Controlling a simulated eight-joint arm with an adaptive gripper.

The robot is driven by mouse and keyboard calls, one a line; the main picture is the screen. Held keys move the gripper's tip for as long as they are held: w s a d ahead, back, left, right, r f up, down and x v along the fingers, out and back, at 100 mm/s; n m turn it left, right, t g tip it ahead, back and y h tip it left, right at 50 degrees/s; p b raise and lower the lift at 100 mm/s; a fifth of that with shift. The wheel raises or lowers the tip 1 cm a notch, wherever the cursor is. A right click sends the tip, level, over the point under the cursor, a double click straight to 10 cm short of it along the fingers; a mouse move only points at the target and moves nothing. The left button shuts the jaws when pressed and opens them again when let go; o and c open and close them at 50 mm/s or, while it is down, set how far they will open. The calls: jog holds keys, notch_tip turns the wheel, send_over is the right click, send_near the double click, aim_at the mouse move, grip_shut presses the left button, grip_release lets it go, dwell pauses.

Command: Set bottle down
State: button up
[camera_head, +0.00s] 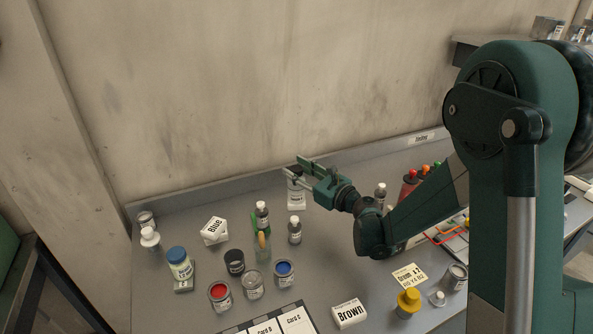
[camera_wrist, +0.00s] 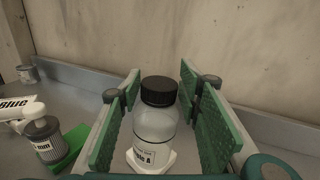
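A clear bottle with a black cap and a white label ending in "A" (camera_wrist: 156,128) stands upright between the fingers of my gripper in the wrist view. Its base is at a white block (camera_wrist: 168,158); the exact contact is hard to see. My gripper (camera_head: 294,168) is open around the bottle, with a gap between each green pad and the bottle's side.
Another small bottle (camera_head: 295,232) stands in front. Paint cans, including a red one (camera_head: 220,296), crowd the front left. The wall rises close behind.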

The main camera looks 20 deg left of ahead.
jog(key=shift+o, duration=0.5)
jog(key=shift+r, duration=0.15)
jog(key=shift+s+d, duration=0.2)
jog(key=shift+d, duration=0.4)
jog(key=p+v, duration=0.2)
jog(key=v, duration=0.8)
jog(key=shift+s+d, duration=0.25)
jog(key=shift+d, duration=0.05)
jog(key=shift+d, duration=0.1)
jog(key=s+d+r+n+h, duration=0.35)
jog(key=s+d+n, duration=0.25)
jog(key=d, duration=0.4)
jog(key=s+d+r+n+h, duration=0.35)
jog(key=s+d+n, duration=0.3)
jog(key=d, duration=0.25)
jog(key=s+d+f+n+h, duration=0.1)
jog(key=s+d+n+h, duration=0.8)
jog(key=s+d, duration=1.1)
jog(key=d, duration=0.3)
jog(key=shift+s+d+n+g, duration=0.2)
jog(key=shift+d+n+g, duration=0.1)
jog(key=shift+d+n, duration=0.1)
